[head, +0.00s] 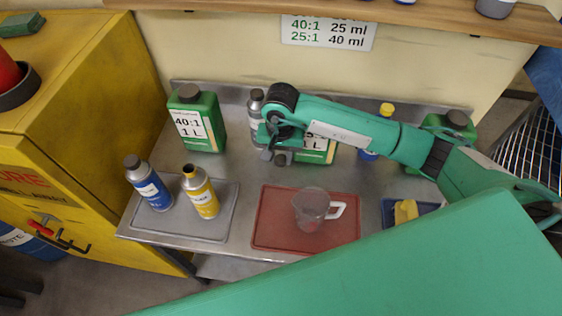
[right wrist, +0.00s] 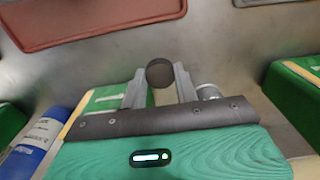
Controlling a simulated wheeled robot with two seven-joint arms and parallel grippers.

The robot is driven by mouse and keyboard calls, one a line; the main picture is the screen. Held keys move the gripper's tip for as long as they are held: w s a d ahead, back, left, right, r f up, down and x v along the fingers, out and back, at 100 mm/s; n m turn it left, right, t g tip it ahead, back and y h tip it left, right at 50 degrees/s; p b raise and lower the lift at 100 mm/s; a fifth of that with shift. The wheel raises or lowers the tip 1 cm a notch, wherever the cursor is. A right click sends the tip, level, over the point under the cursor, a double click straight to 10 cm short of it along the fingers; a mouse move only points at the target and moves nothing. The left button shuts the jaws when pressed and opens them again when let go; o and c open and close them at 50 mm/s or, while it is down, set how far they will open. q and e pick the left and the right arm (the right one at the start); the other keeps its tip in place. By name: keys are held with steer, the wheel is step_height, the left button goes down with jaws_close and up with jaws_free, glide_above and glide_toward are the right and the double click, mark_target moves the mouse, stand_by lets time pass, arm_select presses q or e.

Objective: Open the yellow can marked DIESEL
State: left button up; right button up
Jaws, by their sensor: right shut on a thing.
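The yellow can (head: 201,192) stands upright on a grey mat (head: 220,222) at the left of the steel table. Its label is too small to read. Its narrow neck seems to have no cap, with a dark opening on top. My right gripper (head: 275,156) is to the right of the can and apart from it, above the table between a silver bottle and the middle green can. In the right wrist view its fingers (right wrist: 160,80) are shut on a dark round cap (right wrist: 160,70). My left gripper is not in view.
A blue bottle (head: 148,182) stands beside the yellow can. Green cans (head: 198,122) and a silver bottle (head: 256,103) line the back. A clear jug (head: 311,210) stands on a red mat (head: 275,220); a blue tray (head: 389,216) holds a yellow cloth (head: 405,211). A yellow cabinet (head: 88,100) stands left.

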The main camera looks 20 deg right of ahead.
mark_target(281, 173)
step_height(281, 173, down, 5)
steer(key=shift+f+p, duration=0.15)
steer(key=shift+p, duration=0.6)
steer(key=shift+f, duration=0.1)
steer(key=shift+f+b, duration=0.15)
steer(key=shift+b, duration=0.15)
steer(key=o, duration=1.1)
